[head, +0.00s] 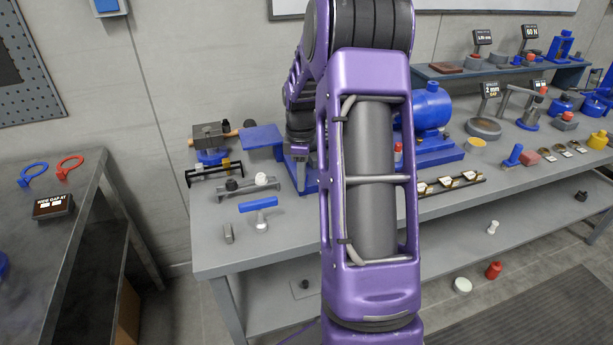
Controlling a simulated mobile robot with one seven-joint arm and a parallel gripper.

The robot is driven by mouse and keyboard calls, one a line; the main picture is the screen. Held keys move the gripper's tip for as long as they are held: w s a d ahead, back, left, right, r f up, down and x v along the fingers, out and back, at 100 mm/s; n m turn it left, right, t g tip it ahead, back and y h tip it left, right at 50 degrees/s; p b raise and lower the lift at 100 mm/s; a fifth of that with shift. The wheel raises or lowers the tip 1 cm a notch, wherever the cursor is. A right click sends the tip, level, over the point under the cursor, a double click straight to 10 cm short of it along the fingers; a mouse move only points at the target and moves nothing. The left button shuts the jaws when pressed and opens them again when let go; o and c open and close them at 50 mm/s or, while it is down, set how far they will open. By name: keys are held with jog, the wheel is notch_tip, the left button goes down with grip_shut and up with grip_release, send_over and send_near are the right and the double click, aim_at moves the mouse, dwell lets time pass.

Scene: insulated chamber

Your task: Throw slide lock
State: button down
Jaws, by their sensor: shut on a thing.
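My gripper (300,176) is at the back left of the grey workbench (218,262), pointing down at a blue fixture (262,139). It is small in the head view, and my purple arm hides part of the area beside it. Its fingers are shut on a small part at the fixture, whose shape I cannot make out. I cannot tell for certain which piece is the slide lock. A grey bar with a dark knob and a pale knob (250,186) lies on the bench to the left of my gripper.
A clamp-like device with a wooden handle (211,135) stands left of the fixture. A black rail (215,174), a blue-topped handle (259,205) and a grey block (228,233) are nearby. A blue motor-like machine (430,112) stands right of my arm.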

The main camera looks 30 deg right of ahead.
jog(key=m, duration=0.1)
jog(key=w+a+m, duration=0.1)
jog(key=m, duration=0.2)
jog(key=shift+w+a+m+p, duration=0.15)
jog(key=shift+w+m+p, duration=0.15)
jog(key=shift+w+p, duration=0.1)
jog(key=shift+w+a+m+p, duration=0.2)
jog(key=shift+w+m, duration=0.3)
jog(key=shift+m, duration=0.7)
jog(key=shift+w+a+m+p, duration=0.15)
jog(key=shift+w+m, duration=0.3)
jog(key=shift+m, duration=0.75)
jog(key=c, duration=0.8)
grip_release()
notch_tip(320, 180, up, 18)
jog(key=p, duration=0.1)
jog(key=shift+f+p, duration=0.25)
jog(key=shift+p, duration=0.05)
